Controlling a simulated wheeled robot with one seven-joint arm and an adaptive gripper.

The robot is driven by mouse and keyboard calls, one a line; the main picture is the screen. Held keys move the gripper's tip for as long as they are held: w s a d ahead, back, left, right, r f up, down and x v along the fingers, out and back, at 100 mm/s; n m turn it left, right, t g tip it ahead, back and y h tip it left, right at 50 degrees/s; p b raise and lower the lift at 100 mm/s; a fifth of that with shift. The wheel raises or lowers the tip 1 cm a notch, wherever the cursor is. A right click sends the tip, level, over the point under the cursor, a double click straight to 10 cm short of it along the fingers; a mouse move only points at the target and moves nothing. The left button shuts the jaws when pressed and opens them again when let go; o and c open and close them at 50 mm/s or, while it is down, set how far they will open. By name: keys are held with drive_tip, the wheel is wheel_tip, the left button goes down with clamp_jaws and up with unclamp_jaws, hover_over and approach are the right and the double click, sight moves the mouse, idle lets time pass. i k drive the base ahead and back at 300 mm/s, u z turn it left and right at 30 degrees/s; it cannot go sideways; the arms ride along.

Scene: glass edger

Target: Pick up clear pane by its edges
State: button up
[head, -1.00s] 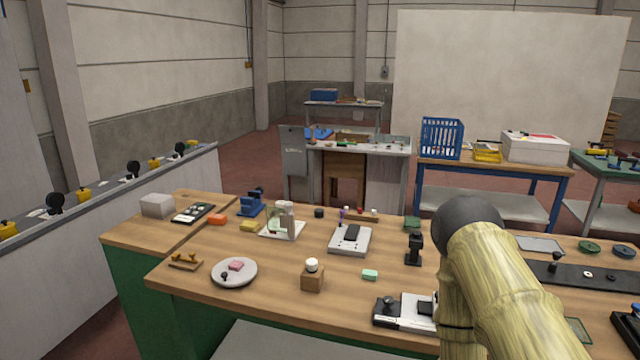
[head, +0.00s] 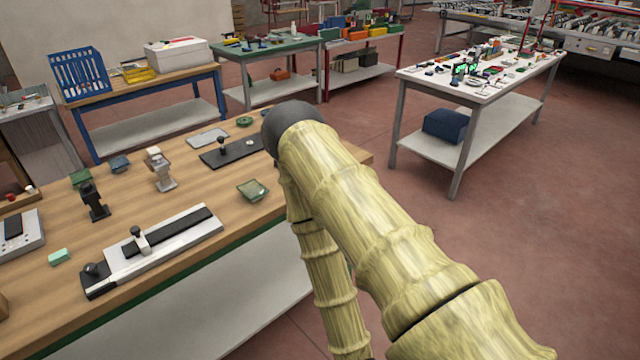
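My arm reaches across the right of the head view, but my gripper is out of the picture. I cannot tell for sure which thing is the clear pane. A thin pale grey flat sheet (head: 208,138) lies near the back of the wooden workbench (head: 130,215). A small green-edged square piece (head: 253,190), with a glassy top, lies near the bench's front edge, left of my arm. Part of the bench is hidden behind my arm.
A white and black sliding jig (head: 155,245) lies along the bench front. A black plate with a knob (head: 230,151) and a black stand (head: 93,203) are farther back. A white table (head: 480,80) stands at the right, with open red floor (head: 520,240) before it.

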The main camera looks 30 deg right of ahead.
sight(252, 189)
drive_tip(key=z, duration=0.5)
drive_tip(key=k, duration=1)
drive_tip(key=u, duration=1.25)
drive_tip(key=i, duration=2.1)
drive_tip(key=z, duration=2.15)
drive_tip(key=i, duration=0.35)
drive_tip(key=u, duration=0.05)
